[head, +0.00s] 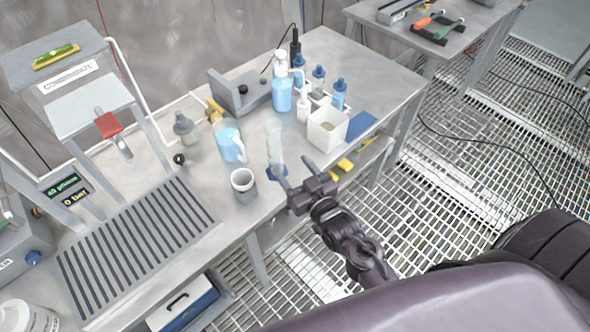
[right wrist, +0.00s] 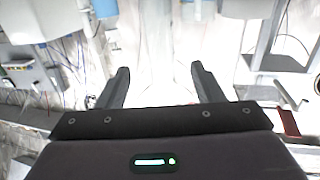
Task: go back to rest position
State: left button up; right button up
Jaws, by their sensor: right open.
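My right gripper (head: 292,163) is at the front edge of the steel workbench (head: 215,180), with its fingers spread and pointing over the bench. In the right wrist view its two fingers (right wrist: 158,75) stand wide apart, and I see nothing clamped by them. A tall clear cylinder (head: 275,143) with a blue base stands on the bench just beyond the fingertips. I cannot tell whether a finger touches it. My left gripper is not in view.
The grated floor (head: 430,200) to the right is open.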

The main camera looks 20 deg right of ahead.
dwell(0.4)
jog(key=s+r+g+h, duration=0.2)
jog(key=s+g, duration=1.2)
jog(key=s, duration=0.2)
jog(key=s+f+g, duration=0.1)
jog(key=s+f, duration=0.1)
jog(key=f, duration=1.4)
jog(key=s+f, duration=0.2)
jog(key=f, duration=1.4)
jog(key=s+d+f, duration=0.2)
jog(key=s+f, duration=0.6)
jog(key=s, duration=0.1)
jog(key=s+d+f+n+g, duration=0.1)
jog(key=s+d+f, duration=0.1)
jog(key=s+f, duration=0.6)
jog(key=shift+s+f+b, duration=0.25)
jog(key=shift+s+b, duration=0.05)
jog(key=shift+s, duration=0.3)
